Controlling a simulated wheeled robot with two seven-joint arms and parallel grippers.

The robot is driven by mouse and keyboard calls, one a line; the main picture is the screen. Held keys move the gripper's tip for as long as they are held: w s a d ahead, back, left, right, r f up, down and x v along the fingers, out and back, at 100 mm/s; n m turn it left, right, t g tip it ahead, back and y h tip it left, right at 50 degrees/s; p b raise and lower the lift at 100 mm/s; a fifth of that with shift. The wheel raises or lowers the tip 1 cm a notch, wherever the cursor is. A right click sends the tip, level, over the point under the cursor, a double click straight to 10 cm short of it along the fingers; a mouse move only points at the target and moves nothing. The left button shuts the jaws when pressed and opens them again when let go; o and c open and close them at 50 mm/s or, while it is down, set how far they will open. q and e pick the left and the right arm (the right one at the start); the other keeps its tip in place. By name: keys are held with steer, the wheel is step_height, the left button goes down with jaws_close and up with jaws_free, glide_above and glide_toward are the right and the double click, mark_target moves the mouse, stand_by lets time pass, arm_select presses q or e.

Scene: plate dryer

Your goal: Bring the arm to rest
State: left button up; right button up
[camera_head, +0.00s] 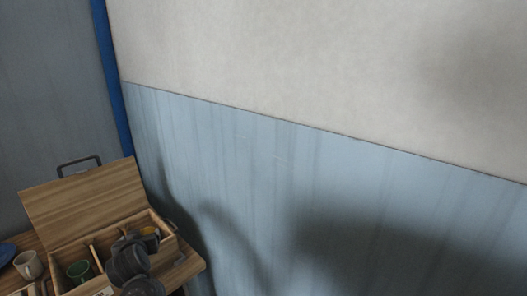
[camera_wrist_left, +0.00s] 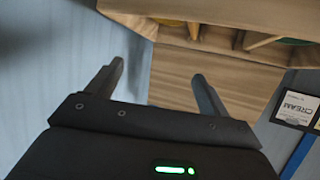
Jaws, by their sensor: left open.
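My left arm (camera_head: 137,278) comes in at the bottom left of the head view, dark grey, over the right part of the wooden box. Its fingertips are hard to make out there. In the left wrist view my left gripper (camera_wrist_left: 158,74) has its two dark fingers spread wide, with nothing between them. Beyond the fingers lies a bare wooden surface (camera_wrist_left: 215,72). The wooden box (camera_wrist_left: 225,12) is across the top of that view, apart from the fingers as far as I can tell. My right gripper is in neither view.
The open wooden box (camera_head: 95,240) has dividers and a raised lid (camera_head: 85,200) with a dark handle. A green cup (camera_head: 79,270) sits inside; a white mug (camera_head: 28,265) stands left. A blue-grey wall (camera_head: 260,170) borders the table. A "CREAM" label (camera_wrist_left: 297,108) shows in the wrist view.

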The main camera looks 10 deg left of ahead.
arm_select(q)
steer(key=s+d+f+m+g+h, duration=0.3)
steer(key=s+d+f+m+h, duration=0.2)
steer(key=s+d+f, duration=0.75)
steer(key=s+d+f+m+g+h, duration=0.1)
steer(key=s+d+f, duration=0.15)
steer(key=s, duration=0.45)
steer(key=s+d+f+m+g, duration=0.1)
steer(key=s+d+g, duration=0.15)
steer(key=s, duration=0.45)
steer(key=s+d+f+m+g+h, duration=0.1)
steer(key=s+d, duration=0.2)
steer(key=s, duration=0.4)
step_height(320, 180, down, 29)
steer(key=s+g+b, duration=0.2)
steer(key=b, duration=0.1)
steer(key=s+a+f+b, duration=0.1)
steer(key=s+a+f, duration=0.1)
steer(key=s+f, duration=1.4)
steer(key=shift+s+a+f+m+g, duration=0.2)
steer(key=shift+s+f+m+g, duration=0.15)
steer(key=shift+f, duration=0.6)
